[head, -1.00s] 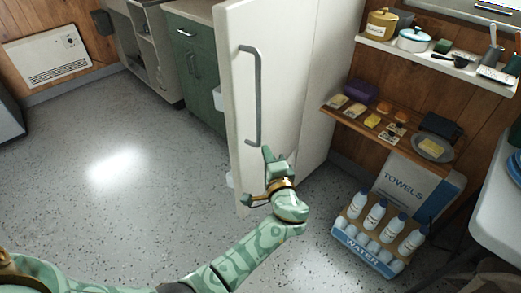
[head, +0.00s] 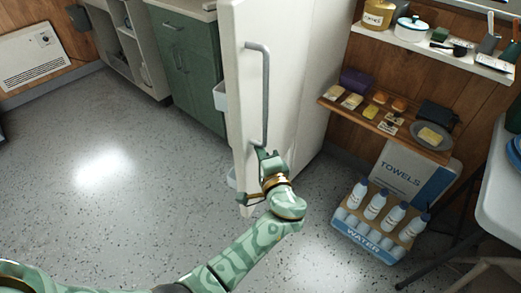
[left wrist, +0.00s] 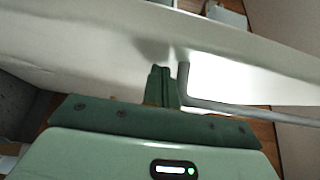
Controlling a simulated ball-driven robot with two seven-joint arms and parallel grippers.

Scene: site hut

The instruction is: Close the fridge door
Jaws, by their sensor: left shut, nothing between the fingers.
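The white fridge door (head: 240,110) stands open in the head view, with parts of its inner bins (head: 220,96) showing past its left edge. A long grey bar handle (head: 265,95) runs down its outer face. My left gripper (head: 263,157) is shut and empty at the lower end of the handle, close to the door face. In the left wrist view, its closed fingers (left wrist: 162,84) are just beside the handle (left wrist: 184,80) and near the white door surface (left wrist: 95,50); I cannot tell if they touch. My right gripper is not in view.
Green cabinets (head: 185,60) stand left of the fridge. On the right are a wooden shelf with food (head: 335,104), a water bottle crate (head: 350,238), a towels box (head: 415,172) and a white table (head: 495,195). The speckled floor at left is clear.

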